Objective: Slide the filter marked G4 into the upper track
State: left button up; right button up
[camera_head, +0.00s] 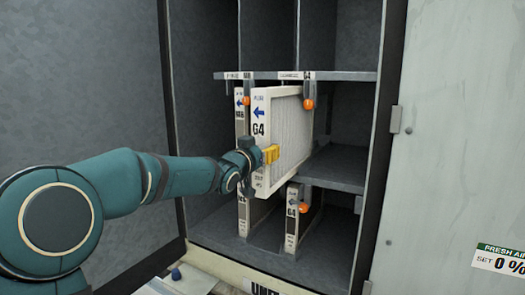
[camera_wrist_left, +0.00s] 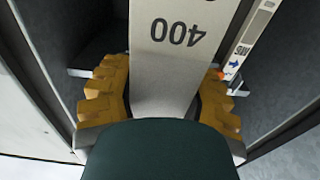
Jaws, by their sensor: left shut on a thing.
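The G4 filter (camera_head: 291,135) is a white pleated panel in a pale frame, with a blue left-pointing arrow and "G4" on its near edge. My left gripper (camera_head: 270,155) has its yellow fingers shut on the near edge, low down. The filter is upright in front of the cabinet opening, below the labelled shelf rail (camera_head: 340,76). A "G4" label (camera_head: 307,75) is on this rail, with an orange-knobbed latch (camera_head: 308,103) hanging under it. I cannot tell whether the filter touches the track. In the left wrist view, the filter edge (camera_wrist_left: 178,50) reads "400" upside down between the fingers. My right gripper is not in view.
Another filter (camera_head: 239,110) stands just left, behind an orange-knobbed latch. Two filters stand below, one at left (camera_head: 243,215) and one at right (camera_head: 291,222) with an orange knob (camera_head: 304,208). A grey shelf (camera_head: 338,166) is to the right. The cabinet's side post (camera_head: 376,130) bounds the opening.

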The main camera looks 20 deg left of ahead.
pick_arm(q)
jog(key=w+p, duration=0.2)
jog(key=w, duration=0.4)
jog(key=shift+w+d, duration=0.25)
jog(key=shift+w, duration=0.05)
dwell(0.5)
jog(key=shift+w+d+f+p, duration=0.1)
jog(key=shift+w+p, duration=0.4)
jog(key=shift+w, duration=0.75)
jog(key=shift+w+d, duration=0.15)
jog(key=shift+w, duration=2.1)
